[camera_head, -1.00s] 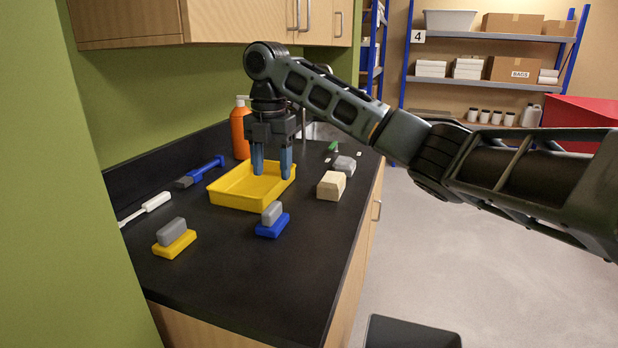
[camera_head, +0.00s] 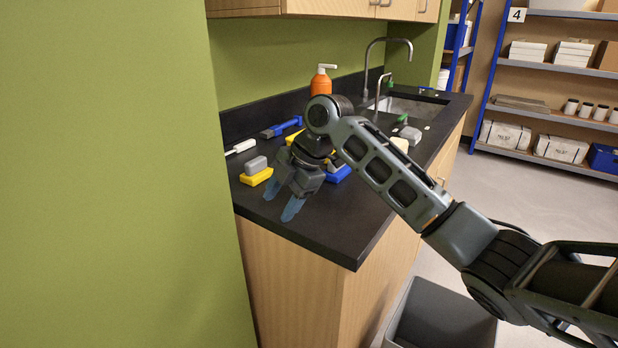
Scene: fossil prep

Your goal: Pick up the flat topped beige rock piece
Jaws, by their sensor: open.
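The flat topped beige rock piece (camera_head: 400,145) lies on the black counter, right of my forearm. My arm covers part of it, so only a pale upper portion shows. My gripper (camera_head: 281,199) is open and empty, with its blue fingers pointing down over the front left of the counter. It is well to the left and nearer than the beige piece, beside the grey block on the yellow base (camera_head: 255,178).
A blue base (camera_head: 340,174) sits just behind my gripper. The yellow tray (camera_head: 293,138) is mostly hidden by my arm. A grey rock (camera_head: 411,134), an orange bottle (camera_head: 321,82) and a sink (camera_head: 405,107) are farther back. A grey bin (camera_head: 445,318) stands on the floor by the counter.

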